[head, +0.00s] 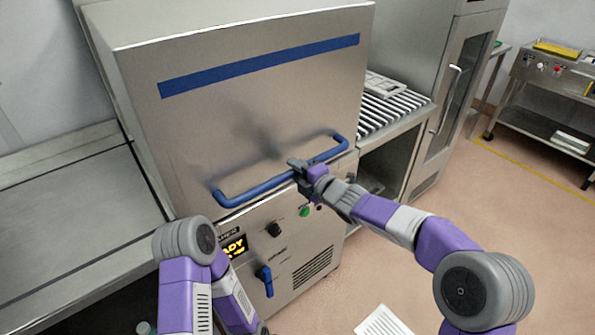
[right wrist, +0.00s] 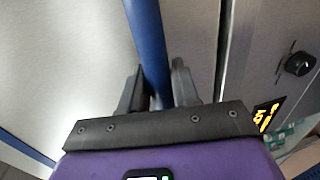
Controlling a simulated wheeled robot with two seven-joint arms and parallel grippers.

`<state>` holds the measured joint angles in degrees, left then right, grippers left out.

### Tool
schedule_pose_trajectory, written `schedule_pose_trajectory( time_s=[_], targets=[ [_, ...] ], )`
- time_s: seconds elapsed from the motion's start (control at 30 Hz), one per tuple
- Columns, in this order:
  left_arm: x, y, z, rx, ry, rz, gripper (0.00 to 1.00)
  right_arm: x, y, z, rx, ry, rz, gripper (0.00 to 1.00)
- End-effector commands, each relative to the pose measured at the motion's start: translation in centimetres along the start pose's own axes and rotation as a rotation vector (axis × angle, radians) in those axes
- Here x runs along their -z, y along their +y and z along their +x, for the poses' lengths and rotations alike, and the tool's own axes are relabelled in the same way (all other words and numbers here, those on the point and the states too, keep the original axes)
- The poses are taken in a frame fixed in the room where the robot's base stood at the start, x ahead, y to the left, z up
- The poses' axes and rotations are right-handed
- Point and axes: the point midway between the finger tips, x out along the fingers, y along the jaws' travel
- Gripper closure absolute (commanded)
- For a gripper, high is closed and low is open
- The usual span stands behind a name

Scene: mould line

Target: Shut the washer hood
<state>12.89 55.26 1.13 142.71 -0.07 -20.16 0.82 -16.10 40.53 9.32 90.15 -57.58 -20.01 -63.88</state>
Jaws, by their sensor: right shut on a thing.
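The washer hood (head: 240,115) is a large steel box cover with a blue stripe across its upper front and a blue bar handle (head: 255,190) low on its front. The hood is low, its bottom edge close along the top of the control panel (head: 285,240). My right gripper (head: 306,172) is at the right part of the handle. In the right wrist view the blue bar (right wrist: 150,50) runs between the two fingers (right wrist: 158,88), which are shut on it. My left arm shows at the bottom left, but its gripper is out of sight.
The panel has a lit display (head: 233,247), knobs, a green button and a blue lever (head: 265,280). A steel table (head: 70,200) is at left. A roller conveyor (head: 395,108) and a tall cabinet (head: 450,90) stand at right.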

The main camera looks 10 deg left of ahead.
Motion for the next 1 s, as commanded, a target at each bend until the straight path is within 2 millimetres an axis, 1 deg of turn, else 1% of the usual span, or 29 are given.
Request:
schedule_pose_trajectory(
  time_s=[0.03, 0.3, 0.33, 0.4, 0.43, 0.77, 0.87, 1.0],
  targets=[
    [0.0, 0.0, 0.0, 0.000, 0.000, 0.000, 1.00, 0.1, -0.8, 0.1, 0.014, 0.001, 0.001, 1.00],
    [0.0, 0.0, 0.0, 0.000, 0.000, 0.000, 1.00, 0.1, -1.0, 0.1, 0.019, 0.002, 0.002, 1.00],
    [0.0, 0.0, 0.0, 0.000, 0.000, 0.000, 1.00, 0.1, -1.0, 0.1, 0.020, 0.002, 0.002, 0.65],
    [0.0, 0.0, 0.0, 0.000, 0.000, 0.000, 1.00, 0.1, -1.0, 0.1, 0.020, 0.002, 0.002, 0.55],
    [0.0, 0.0, 0.0, 0.000, 0.000, 0.000, 1.00, 0.1, -1.0, 0.1, 0.019, 0.002, 0.002, 0.51],
    [0.0, 0.0, 0.0, 0.000, 0.000, 0.000, 1.00, 0.1, -0.5, 0.0, 0.011, 0.001, 0.001, 0.51],
    [0.0, 0.0, 0.0, 0.000, 0.000, 0.000, 1.00, 0.0, -0.5, -0.7, 0.010, 0.001, 0.001, 0.51],
    [0.0, 0.1, -0.1, 0.000, 0.000, 0.000, 1.00, 0.0, -0.4, -2.6, 0.010, 0.000, 0.002, 0.51]
  ],
)
